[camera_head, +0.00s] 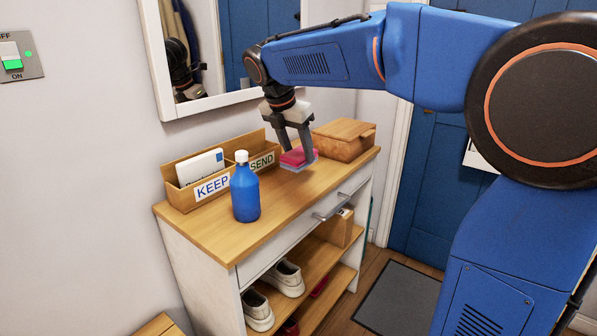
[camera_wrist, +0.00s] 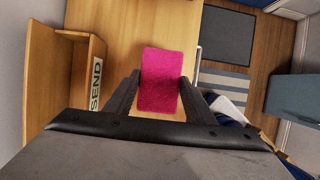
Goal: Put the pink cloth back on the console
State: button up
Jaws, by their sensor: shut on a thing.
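The pink cloth (camera_head: 297,158) is a small folded pad between the fingers of my gripper (camera_head: 298,148), just above the wooden console top (camera_head: 215,232). In the wrist view the cloth (camera_wrist: 161,80) sits between the two dark fingers of my gripper (camera_wrist: 160,95), with the console top (camera_wrist: 115,80) below it. My gripper is shut on the cloth. From these views I cannot tell whether the cloth touches the console top.
A blue bottle (camera_head: 245,192) and a wooden letter holder (camera_head: 182,200) marked KEEP and SEND stand left of my gripper. A lidded brown box (camera_head: 343,141) stands at right. The console front holds a drawer (camera_head: 290,238); shoes (camera_head: 285,278) sit below. The front-middle top is clear.

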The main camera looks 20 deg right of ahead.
aim_at(298, 168)
jog(key=shift+f, duration=2.85)
jog(key=shift+f, duration=0.1)
jog(key=o, duration=0.9)
jog(key=shift+o, duration=0.2)
jog(key=v, duration=1.2)
jog(key=s+d+f+m+y, duration=0.1)
jog(key=s+d+f+m, duration=0.2)
jog(key=s+f+m, duration=0.4)
jog(key=s+d+f+m+t+y, duration=0.1)
jog(key=s+d+f+m, duration=0.3)
jog(key=s, duration=0.9)
jog(key=s+d+f+m+t+y, duration=0.1)
jog(key=s+d+f+m, duration=0.3)
jog(key=s+f+m, duration=0.6)
jog(key=m, duration=0.4)
jog(key=shift+d+f+y, duration=0.25)
jog(key=shift+f+y, duration=0.05)
jog(key=shift+y, duration=0.1)
